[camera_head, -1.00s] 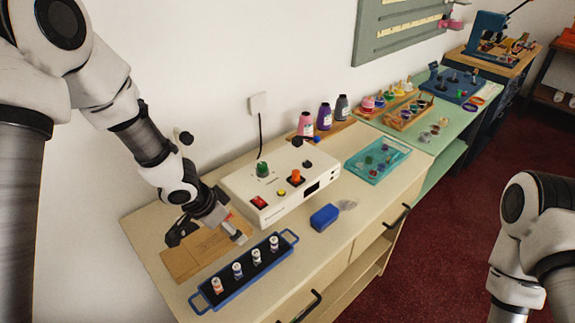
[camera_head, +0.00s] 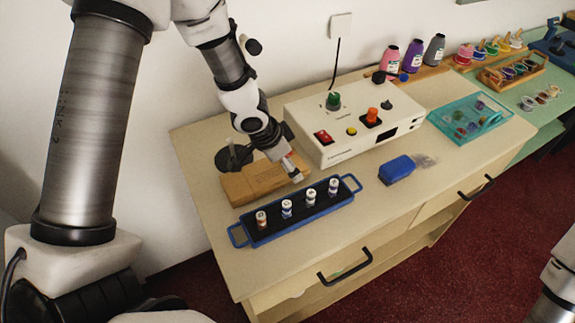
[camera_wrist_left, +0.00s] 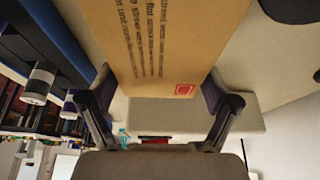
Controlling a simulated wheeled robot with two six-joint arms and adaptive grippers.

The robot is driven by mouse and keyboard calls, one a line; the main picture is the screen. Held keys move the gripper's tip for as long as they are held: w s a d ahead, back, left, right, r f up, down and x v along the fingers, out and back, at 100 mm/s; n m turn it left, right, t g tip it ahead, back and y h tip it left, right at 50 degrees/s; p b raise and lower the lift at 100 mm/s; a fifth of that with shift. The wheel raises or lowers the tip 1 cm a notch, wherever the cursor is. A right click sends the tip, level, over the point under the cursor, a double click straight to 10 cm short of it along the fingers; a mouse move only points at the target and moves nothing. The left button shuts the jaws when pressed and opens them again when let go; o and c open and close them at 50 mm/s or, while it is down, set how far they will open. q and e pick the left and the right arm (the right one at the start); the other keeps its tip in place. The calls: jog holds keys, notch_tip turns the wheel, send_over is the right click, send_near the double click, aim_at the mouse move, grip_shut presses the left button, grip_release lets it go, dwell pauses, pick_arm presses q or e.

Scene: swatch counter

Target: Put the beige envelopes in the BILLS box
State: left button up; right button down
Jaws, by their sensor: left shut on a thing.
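A tan, printed cardboard piece (camera_head: 250,184) is at the left of the counter, behind a blue tray. Its printed text and small red square show in the wrist view (camera_wrist_left: 155,45). My left gripper (camera_head: 293,167) is at its right end; in the wrist view the fingers (camera_wrist_left: 158,108) are shut on it, one on each side. I cannot tell whether it is an envelope or a carton, or whether it is clear of the counter. No box marked BILLS shows. My right gripper is out of view; only part of that arm shows at the lower right.
The blue tray (camera_head: 238,236) with several small vials stands just in front. A white device (camera_head: 345,140) with knobs is behind, a blue block (camera_head: 396,169) to the right, and a teal tray (camera_head: 487,113) farther right. The counter's front right is clear.

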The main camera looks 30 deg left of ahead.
pick_arm(q)
jog(key=shift+f, duration=0.25)
jog(key=o, duration=1)
jog(key=shift+w+a, duration=0.1)
jog(key=shift+w, duration=0.05)
jog(key=shift+o, duration=0.2)
jog(key=shift+r, duration=0.1)
